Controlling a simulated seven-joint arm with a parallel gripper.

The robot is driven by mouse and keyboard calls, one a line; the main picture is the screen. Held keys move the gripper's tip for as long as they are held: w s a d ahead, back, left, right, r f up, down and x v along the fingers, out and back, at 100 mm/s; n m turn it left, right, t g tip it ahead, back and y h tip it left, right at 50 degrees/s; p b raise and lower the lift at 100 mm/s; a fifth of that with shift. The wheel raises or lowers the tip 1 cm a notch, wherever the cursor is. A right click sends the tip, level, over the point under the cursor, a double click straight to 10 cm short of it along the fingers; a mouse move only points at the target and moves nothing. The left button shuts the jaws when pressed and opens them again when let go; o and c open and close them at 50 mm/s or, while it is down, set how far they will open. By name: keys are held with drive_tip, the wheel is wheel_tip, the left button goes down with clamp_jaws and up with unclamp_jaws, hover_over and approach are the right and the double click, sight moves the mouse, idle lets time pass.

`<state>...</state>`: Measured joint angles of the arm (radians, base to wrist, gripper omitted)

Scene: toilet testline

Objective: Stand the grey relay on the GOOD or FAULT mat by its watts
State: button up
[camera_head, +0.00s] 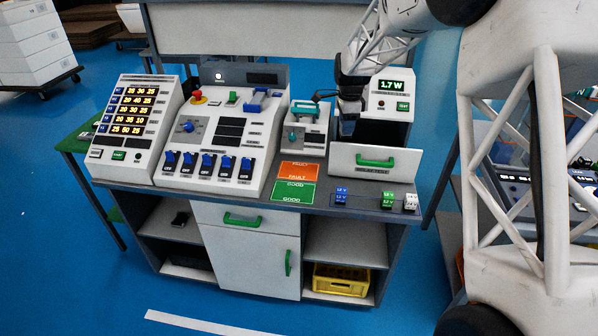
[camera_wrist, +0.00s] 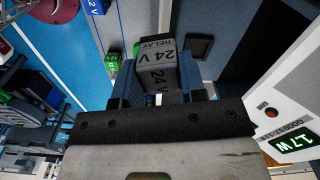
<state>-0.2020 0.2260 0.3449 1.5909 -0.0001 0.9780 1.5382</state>
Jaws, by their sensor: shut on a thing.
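My gripper (camera_wrist: 158,88) is shut on the grey relay (camera_wrist: 157,62), marked "RELAY 24 V", between its two blue fingers in the wrist view. In the head view my gripper (camera_head: 350,108) is at the relay tester (camera_head: 392,92), left of its display; the relay cannot be made out there. The display reads 1.7 W and also shows in the wrist view (camera_wrist: 294,143). The orange FAULT mat (camera_head: 299,171) and, in front of it, the green GOOD mat (camera_head: 293,192) lie bare on the bench, left of the tester.
A blue block (camera_head: 341,196), a green-and-white block (camera_head: 388,200) and a white block (camera_head: 411,203) stand along the front edge. The tester's white front panel (camera_head: 375,160) has a green handle. Left of the mats are a switch console (camera_head: 215,145) and a panel of number displays (camera_head: 135,125).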

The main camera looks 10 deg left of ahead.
drive_tip(key=s+a+f+n, duration=0.1)
drive_tip(key=s+a+f, duration=0.9)
drive_tip(key=s+f, duration=0.2)
drive_tip(key=shift+s+f+n, duration=0.25)
drive_tip(key=shift+s+n, duration=0.15)
drive_tip(key=shift+s, duration=0.35)
drive_tip(key=w+a, duration=0.2)
drive_tip(key=w, duration=0.3)
drive_tip(key=w+a+f, duration=0.1)
drive_tip(key=w, duration=0.4)
drive_tip(key=w+a, duration=0.2)
drive_tip(key=w, duration=0.3)
drive_tip(key=shift+a+f, duration=0.25)
drive_tip(key=shift+a, duration=0.05)
drive_tip(key=shift+f, duration=1.75)
drive_tip(key=shift+f, duration=0.1)
drive_tip(key=o, duration=1)
